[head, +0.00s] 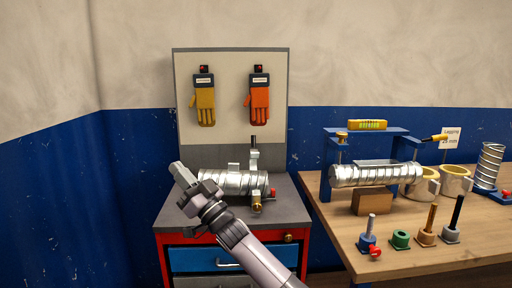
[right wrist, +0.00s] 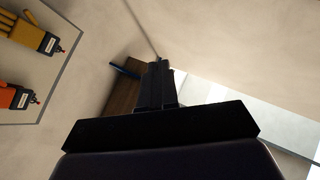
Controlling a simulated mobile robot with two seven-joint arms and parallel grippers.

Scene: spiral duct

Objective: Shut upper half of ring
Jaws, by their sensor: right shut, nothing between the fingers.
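A silver spiral duct (head: 232,182) lies on the grey top of a tool cabinet in the head view. A metal ring (head: 254,184) sits around its right part. A silver piece with a dark pin, apparently the ring's upper half (head: 253,158), stands up above the duct, so the ring looks open. A brass knob (head: 256,205) shows at the ring's front. My right gripper (head: 178,169) is shut and empty, left of the duct's left end and apart from the ring. In the right wrist view its dark fingers (right wrist: 156,84) point toward the wall. My left gripper is not in view.
A panel with yellow gloves (head: 205,105) and orange gloves (head: 259,104) stands behind the cabinet (head: 300,215). The wooden workbench (head: 470,250) at right holds another duct (head: 375,175) in a blue frame, several posts and pale half-shells (head: 455,182).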

